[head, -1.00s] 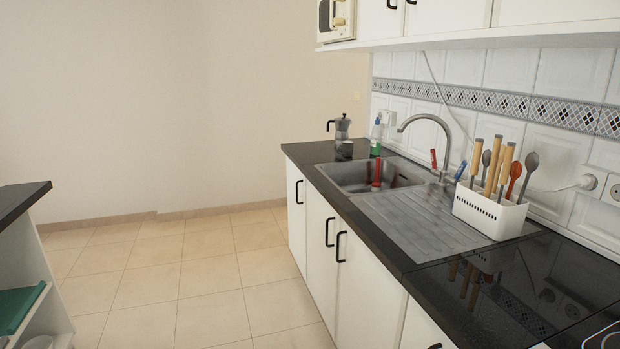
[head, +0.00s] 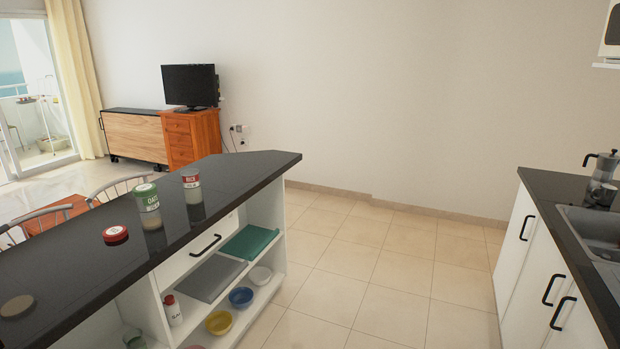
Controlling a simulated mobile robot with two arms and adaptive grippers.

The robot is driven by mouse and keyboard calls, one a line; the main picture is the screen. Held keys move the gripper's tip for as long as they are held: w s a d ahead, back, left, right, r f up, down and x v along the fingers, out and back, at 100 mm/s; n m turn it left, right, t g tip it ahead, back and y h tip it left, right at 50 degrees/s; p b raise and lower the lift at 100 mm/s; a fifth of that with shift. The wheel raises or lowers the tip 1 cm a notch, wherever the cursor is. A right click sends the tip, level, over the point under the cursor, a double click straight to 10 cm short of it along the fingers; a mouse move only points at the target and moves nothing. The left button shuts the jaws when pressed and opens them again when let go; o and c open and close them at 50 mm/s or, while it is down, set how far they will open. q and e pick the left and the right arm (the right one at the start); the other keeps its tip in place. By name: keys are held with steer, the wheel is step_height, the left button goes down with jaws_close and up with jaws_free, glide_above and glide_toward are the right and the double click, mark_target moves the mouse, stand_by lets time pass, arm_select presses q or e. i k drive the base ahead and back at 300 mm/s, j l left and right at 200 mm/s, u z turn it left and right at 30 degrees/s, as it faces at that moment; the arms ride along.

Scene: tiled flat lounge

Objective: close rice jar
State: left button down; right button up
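The rice jar (head: 192,187), with a red label band, stands upright on the dark island counter near its far end. A red lid (head: 115,234) with a pale top lies flat on the counter, to the left of the jars and nearer to me, apart from the rice jar. A second jar with a green label reading OATS (head: 149,206) stands between them. The rice jar's mouth is too small to make out clearly. Neither of my grippers is in view.
The dark island counter (head: 240,172) has open shelves below, with bowls, a white bottle (head: 172,309) and a green tray (head: 249,243). A beige disc (head: 17,306) lies at the counter's near left. Tiled floor (head: 385,275) is clear between island and sink counter (head: 560,205).

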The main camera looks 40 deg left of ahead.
mark_target(191, 177)
steer(key=u, duration=2.05)
